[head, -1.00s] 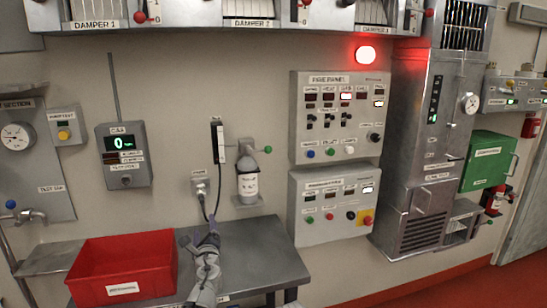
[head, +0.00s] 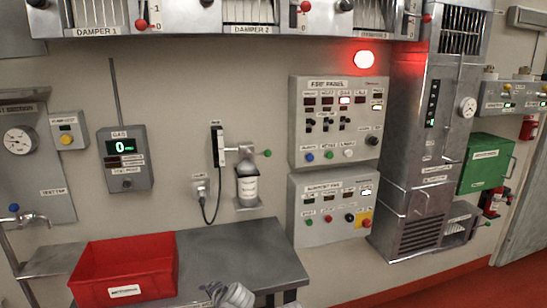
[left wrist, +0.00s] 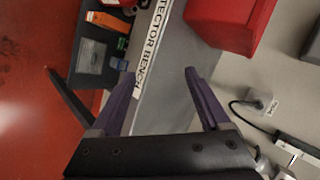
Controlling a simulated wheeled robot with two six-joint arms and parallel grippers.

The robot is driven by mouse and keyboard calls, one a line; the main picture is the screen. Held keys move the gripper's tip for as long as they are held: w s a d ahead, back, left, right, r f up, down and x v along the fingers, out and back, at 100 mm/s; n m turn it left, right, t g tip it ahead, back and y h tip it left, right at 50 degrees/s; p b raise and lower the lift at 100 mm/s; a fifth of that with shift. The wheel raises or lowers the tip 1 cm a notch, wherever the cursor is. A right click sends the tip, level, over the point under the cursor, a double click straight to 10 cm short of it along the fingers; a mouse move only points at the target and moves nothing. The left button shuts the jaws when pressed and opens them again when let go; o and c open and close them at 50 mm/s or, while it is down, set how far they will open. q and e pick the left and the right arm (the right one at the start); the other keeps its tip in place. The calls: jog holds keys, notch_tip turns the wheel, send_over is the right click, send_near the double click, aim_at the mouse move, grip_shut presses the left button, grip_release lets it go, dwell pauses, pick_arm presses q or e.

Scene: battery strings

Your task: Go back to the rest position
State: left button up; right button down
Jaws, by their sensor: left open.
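My left gripper (left wrist: 158,75) is open in the left wrist view, its two purple fingers apart with nothing between them. The grey bench (left wrist: 165,103) lies beyond the fingers, its edge label partly reading "DETECTOR BENCH". In the head view only a grey piece of my arm shows at the bottom edge, in front of the bench (head: 225,255); the fingers are not visible there. My right gripper is in neither view.
A red bin (head: 82,284) stands at the bench's left. Above the bench are a labelled cup holder (head: 247,190) and a wall socket (head: 200,187). A fire panel (head: 338,120) hangs to the right. The bench's middle is clear.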

pick_arm(q)
jog(key=s+d+f+n+g+h, duration=0.2)
jog(key=s+d, duration=0.4)
jog(key=s, duration=0.3)
jog(key=s+d+f+n+g+h, duration=0.2)
jog(key=s+d+f+g+h, duration=0.1)
jog(key=s, duration=0.6)
jog(key=d+f+g+p, duration=0.1)
jog(key=d+g, duration=0.1)
jog(key=d, duration=0.1)
jog(key=shift+s+d+n+g, duration=0.15)
jog(key=shift+n+g, duration=0.15)
jog(key=shift+g, duration=0.1)
